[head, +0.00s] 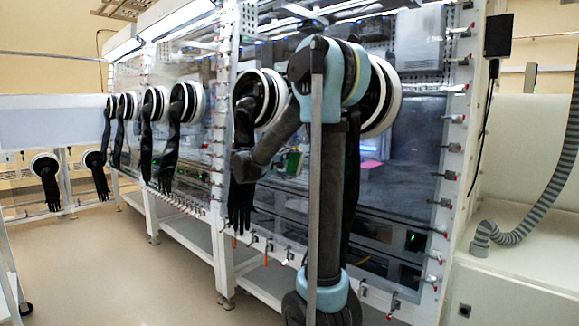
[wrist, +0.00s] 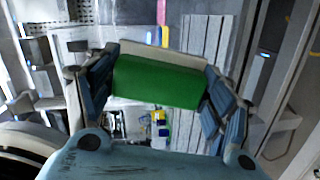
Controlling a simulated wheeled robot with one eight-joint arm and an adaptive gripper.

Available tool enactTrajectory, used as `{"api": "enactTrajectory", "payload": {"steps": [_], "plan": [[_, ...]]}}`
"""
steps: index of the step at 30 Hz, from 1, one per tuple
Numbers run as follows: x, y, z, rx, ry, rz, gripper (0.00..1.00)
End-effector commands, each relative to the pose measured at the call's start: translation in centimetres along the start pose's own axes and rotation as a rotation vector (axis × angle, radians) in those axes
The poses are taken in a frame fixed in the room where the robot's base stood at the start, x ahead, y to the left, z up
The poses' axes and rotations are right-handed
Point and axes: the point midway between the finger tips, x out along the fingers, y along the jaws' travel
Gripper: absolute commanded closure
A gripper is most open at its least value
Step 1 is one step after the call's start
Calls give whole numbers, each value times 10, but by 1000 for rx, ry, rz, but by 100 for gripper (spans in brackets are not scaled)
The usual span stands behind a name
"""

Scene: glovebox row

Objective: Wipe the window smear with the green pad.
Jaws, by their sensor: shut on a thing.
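The green pad (wrist: 156,84) is in the middle of the wrist view, with a pale strip along its far edge. My gripper (wrist: 160,66) is shut on it, one finger at each end. In the head view my arm stands in front of the glovebox window (head: 418,150), and I cannot make out the gripper's grip there. I cannot pick out a smear for certain in either view. A pink patch (head: 370,164) shows at the window, right of my arm; I cannot tell whether it is on the glass or behind it.
Black gloves (head: 243,190) hang from round white ports along the glovebox row. Clamps (head: 446,205) line the window frame. A grey ribbed hose (head: 530,215) is at the right. The floor (head: 110,260) at the left is clear.

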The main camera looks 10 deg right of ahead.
Motion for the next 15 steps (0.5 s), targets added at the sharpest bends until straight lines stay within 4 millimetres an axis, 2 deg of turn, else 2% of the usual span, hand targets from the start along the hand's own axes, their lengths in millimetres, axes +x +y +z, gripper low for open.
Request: {"api": "enactTrajectory", "payload": {"steps": [9, 15], "plan": [[3, 5, 24, 1, -6, 1, 53], [3, 7, 33, 1, -4, 1, 53]]}}
